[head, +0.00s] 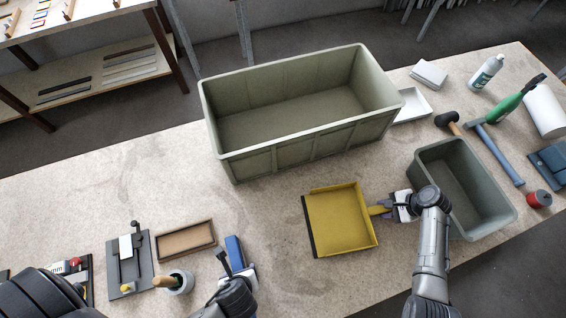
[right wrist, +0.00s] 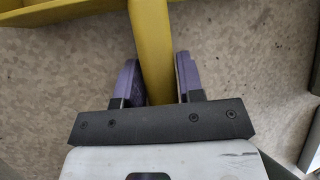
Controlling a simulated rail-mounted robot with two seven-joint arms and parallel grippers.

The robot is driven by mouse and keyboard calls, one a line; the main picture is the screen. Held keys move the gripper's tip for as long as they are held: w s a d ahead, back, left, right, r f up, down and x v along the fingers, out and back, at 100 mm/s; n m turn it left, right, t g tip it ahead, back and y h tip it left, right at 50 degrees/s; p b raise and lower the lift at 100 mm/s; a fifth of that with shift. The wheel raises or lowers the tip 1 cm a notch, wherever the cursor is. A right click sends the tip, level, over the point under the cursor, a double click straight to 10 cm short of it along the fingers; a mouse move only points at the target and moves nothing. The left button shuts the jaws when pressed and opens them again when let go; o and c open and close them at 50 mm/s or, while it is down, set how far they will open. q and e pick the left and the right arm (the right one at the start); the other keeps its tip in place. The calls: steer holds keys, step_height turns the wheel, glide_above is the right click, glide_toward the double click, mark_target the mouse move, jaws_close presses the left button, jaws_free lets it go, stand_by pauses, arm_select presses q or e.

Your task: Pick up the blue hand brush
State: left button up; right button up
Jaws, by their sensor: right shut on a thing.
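The blue hand brush (head: 234,251) lies on the table at the lower middle of the head view, its lower part hidden by my left arm and gripper. My left gripper (head: 229,264) is right at the brush; its fingers are too small and covered to show whether they grip it. My right gripper (head: 386,209) is shut on the handle of a yellow dustpan (head: 341,217). In the right wrist view the yellow handle (right wrist: 151,55) runs between the purple fingers of my right gripper (right wrist: 158,75).
A large grey-green crate (head: 250,162) stands behind the dustpan, and a smaller grey bin (head: 484,222) stands close to my right arm. A shallow brown tray (head: 185,238) and a cup (head: 177,284) are left of the brush. Table is clear between brush and dustpan.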

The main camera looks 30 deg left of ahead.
arm_select(q)
steer(key=c, duration=1.1)
steer(key=shift+c, duration=0.2)
step_height(320, 180, up, 10)
steer(key=shift+r, duration=0.1)
